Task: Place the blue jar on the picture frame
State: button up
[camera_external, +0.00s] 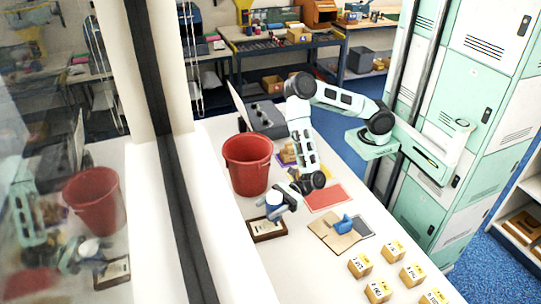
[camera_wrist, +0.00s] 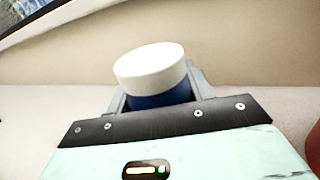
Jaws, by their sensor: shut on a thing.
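The blue jar (camera_wrist: 160,98) has a white lid and sits between the fingers of my gripper (camera_wrist: 158,90) in the wrist view. In the external view my gripper (camera_external: 275,208) is shut on the blue jar (camera_external: 273,201), which looks upright. The picture frame (camera_external: 254,238), dark-rimmed with a pale inside, lies flat on the white table below the jar. The jar's lower part appears over the frame's far part. I cannot tell whether the jar touches it. The frame does not show in the wrist view.
A red bucket (camera_external: 248,165) stands behind the jar. A red mat (camera_external: 325,197) and a flattened piece of cardboard with a blue object (camera_external: 344,224) lie to the right. Several small numbered boxes (camera_external: 361,266) stand at the front right. A wall and window pane border the left side.

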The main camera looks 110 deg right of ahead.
jog(key=shift+f, duration=1.6)
jog(key=shift+f, duration=0.2)
jog(key=o, duration=1.1)
jog(key=shift+r, duration=0.1)
jog(key=shift+r, duration=0.2)
jog(key=b+v, duration=0.2)
jog(key=v, duration=1)
jog(key=shift+a, duration=0.1)
